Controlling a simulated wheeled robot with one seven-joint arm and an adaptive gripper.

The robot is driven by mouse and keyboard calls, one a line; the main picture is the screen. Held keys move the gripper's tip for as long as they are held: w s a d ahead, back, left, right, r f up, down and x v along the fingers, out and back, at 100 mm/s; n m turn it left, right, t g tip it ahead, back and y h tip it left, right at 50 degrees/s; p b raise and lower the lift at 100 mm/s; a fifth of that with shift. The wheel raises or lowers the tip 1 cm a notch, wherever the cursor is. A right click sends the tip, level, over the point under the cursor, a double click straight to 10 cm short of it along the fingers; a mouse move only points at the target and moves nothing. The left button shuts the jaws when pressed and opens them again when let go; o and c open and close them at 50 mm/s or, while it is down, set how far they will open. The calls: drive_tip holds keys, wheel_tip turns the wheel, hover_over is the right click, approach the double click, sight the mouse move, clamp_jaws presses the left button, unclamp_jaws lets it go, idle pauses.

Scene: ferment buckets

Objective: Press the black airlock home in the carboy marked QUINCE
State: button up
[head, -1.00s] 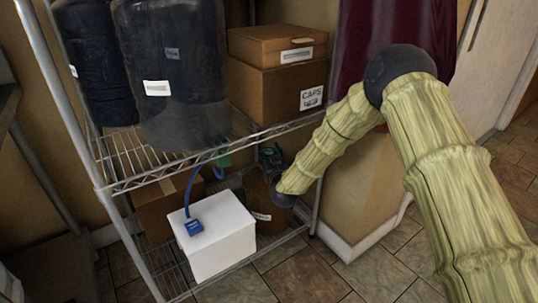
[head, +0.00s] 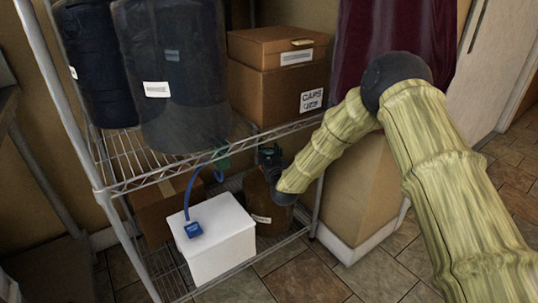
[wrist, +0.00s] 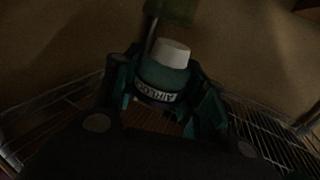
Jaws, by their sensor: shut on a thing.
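My gripper (head: 270,156) is at the right of the lower shelf, by the top of a brown carboy (head: 268,200). In the wrist view its two fingers (wrist: 165,92) are shut on a small round dark teal-black piece, the airlock (wrist: 162,77), with a whitish cap and a band of lettering upside down to me that seems to read AIRLOCK. The brown carboy bears a pale label too small to read, so I cannot tell if it says QUINCE. My gripper hides its neck, and I cannot tell how deep the airlock sits.
A white box (head: 217,246) with a blue tag and tube (head: 189,196) stands left of the carboy. A green piece (head: 221,158) hangs above it.

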sight(269, 153)
drive_tip(key=shift+w+f+b, duration=0.2)
drive_tip(key=shift+w+b, duration=0.1)
drive_tip(key=shift+w, duration=0.75)
drive_tip(key=shift+w+f+b, duration=0.2)
drive_tip(key=shift+w+b, duration=0.1)
drive_tip(key=shift+w, duration=0.7)
idle(0.9)
drive_tip(key=shift+f, duration=0.95)
idle(2.2)
drive_tip(key=shift+s+f, duration=0.1)
drive_tip(key=shift+f, duration=0.1)
idle(1.7)
